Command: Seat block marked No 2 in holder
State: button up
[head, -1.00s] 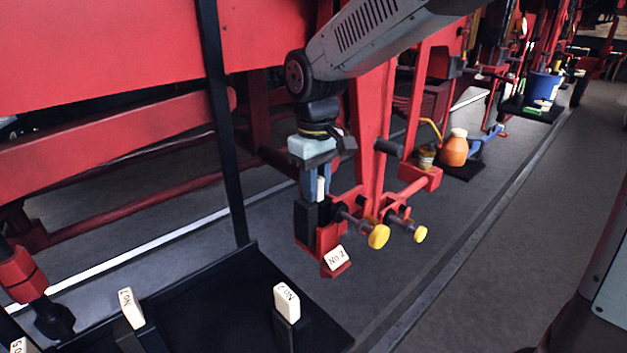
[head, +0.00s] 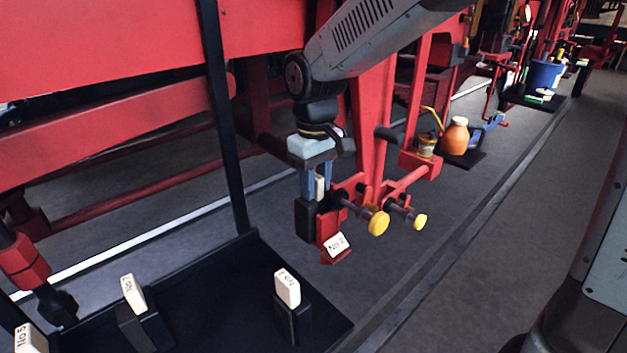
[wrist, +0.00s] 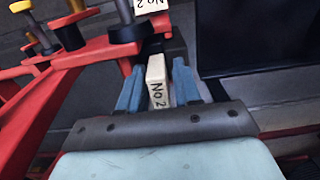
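The white block marked No 2 (wrist: 157,82) is upright between the blue fingers of my gripper (wrist: 157,88), which are shut on it. In the head view, the block (head: 319,187) shows as a pale strip between the fingers of my gripper (head: 316,188). The black holder (head: 305,221) is right below, on a red bracket with a white No 2 label (head: 337,244). The label also shows at the top of the wrist view (wrist: 151,4). The block's lower end is hidden at the holder, so I cannot tell how deep it sits.
Red arms with yellow knobs (head: 379,223) stick out close to the right of the holder. A black post (head: 224,130) stands to the left. A black tray (head: 235,262) in front carries other white blocks (head: 287,288) on dark stands.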

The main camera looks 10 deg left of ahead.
jog(key=shift+o, duration=1.2)
jog(key=shift+d, duration=0.1)
jog(key=shift+w, duration=0.1)
jog(key=shift+r, duration=0.2)
notch_tip(320, 180, up, 13)
jog(key=s+d+m+t, duration=0.3)
jog(key=d+m, duration=0.2)
jog(key=d, duration=1.3)
jog(key=s+d+f+m+t, duration=0.2)
jog(key=s+d+m, duration=0.3)
jog(key=d, duration=0.6)
jog(key=s+f, duration=0.1)
jog(key=s, duration=0.1)
jog(key=shift+s+d+f+t, duration=0.3)
jog(key=shift+s+d, duration=0.05)
jog(key=shift+d, duration=0.05)
